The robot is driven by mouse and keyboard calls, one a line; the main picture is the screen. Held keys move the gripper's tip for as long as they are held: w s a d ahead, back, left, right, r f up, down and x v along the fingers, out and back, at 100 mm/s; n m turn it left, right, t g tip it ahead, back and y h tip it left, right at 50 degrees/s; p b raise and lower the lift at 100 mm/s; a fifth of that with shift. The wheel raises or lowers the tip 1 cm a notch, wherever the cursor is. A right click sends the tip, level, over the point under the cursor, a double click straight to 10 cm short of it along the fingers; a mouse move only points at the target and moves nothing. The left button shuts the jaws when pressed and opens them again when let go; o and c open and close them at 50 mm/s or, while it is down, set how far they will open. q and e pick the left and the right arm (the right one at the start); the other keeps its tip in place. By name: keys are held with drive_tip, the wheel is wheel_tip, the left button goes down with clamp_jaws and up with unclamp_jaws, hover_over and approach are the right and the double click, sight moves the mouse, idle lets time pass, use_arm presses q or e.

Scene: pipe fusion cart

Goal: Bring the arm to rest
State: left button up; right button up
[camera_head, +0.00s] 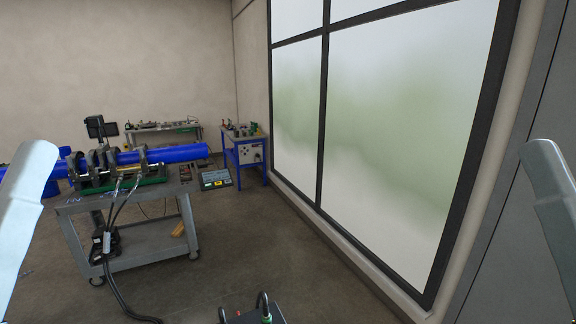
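Only pale grey links of my two arms show, at the left and right edges of the head view. Neither gripper is in the picture, so whether they are open or hold anything cannot be seen. Both visible links are clear of the cart and of the window wall in the picture.
A grey cart (140,241) at left carries a fusion machine with a blue pipe (178,154). Cables (112,270) trail from it to the floor. Behind stand a blue-framed table (230,154) and a bench (190,131). A dark box (252,317) stands at bottom centre. Floor at centre is clear.

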wheel_tip(320, 180, up, 19)
drive_tip(key=p, duration=1.6)
